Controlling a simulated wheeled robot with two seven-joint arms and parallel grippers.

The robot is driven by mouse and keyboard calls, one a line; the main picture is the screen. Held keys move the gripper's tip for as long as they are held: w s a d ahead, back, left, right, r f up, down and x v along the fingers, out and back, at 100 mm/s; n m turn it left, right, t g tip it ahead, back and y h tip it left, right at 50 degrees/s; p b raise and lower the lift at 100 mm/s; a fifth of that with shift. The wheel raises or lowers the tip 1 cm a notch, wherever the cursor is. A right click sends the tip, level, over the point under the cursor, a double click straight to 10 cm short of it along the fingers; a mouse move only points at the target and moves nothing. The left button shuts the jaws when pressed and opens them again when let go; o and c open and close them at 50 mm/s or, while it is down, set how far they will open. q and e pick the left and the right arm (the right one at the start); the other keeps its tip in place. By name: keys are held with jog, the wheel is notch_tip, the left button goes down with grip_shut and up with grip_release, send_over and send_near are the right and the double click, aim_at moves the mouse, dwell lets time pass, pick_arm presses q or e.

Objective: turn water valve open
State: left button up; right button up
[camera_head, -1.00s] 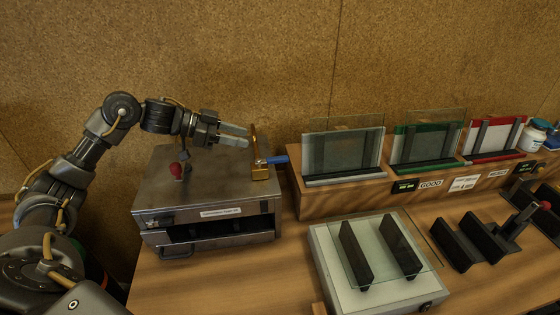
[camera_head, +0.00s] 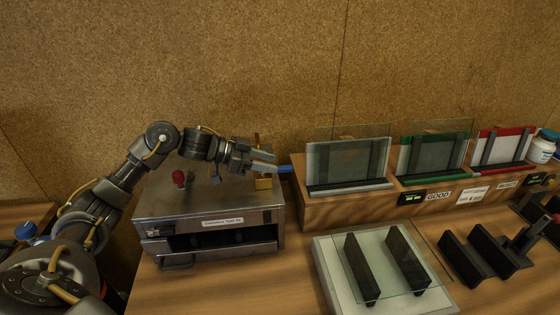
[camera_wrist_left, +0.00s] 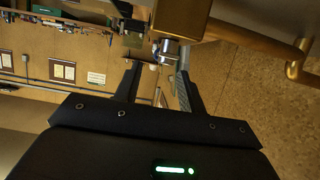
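The water valve is a brass fitting (camera_head: 263,183) with a blue lever handle (camera_head: 284,169), on the right end of the metal box (camera_head: 205,205). My left gripper (camera_head: 268,163) is at the valve, its fingertips beside the blue handle in the head view. In the left wrist view the fingers (camera_wrist_left: 157,72) are spread apart, with the valve's metal stem (camera_wrist_left: 165,48) and brass body (camera_wrist_left: 180,14) just beyond them. The blue handle is not clear there, and I cannot tell whether a finger touches it. My right gripper is out of view.
To the right, a wooden rack (camera_head: 330,210) holds several framed glass panes. A light box (camera_head: 330,262) with a glass sheet on black supports sits in front. A brass pipe (camera_wrist_left: 296,62) shows in the left wrist view.

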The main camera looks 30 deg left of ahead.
aim_at(286, 166)
pick_arm(q)
jog(key=shift+p+x, duration=0.45)
jog(key=shift+x, duration=1.55)
jog(key=shift+c, duration=0.3)
grip_shut()
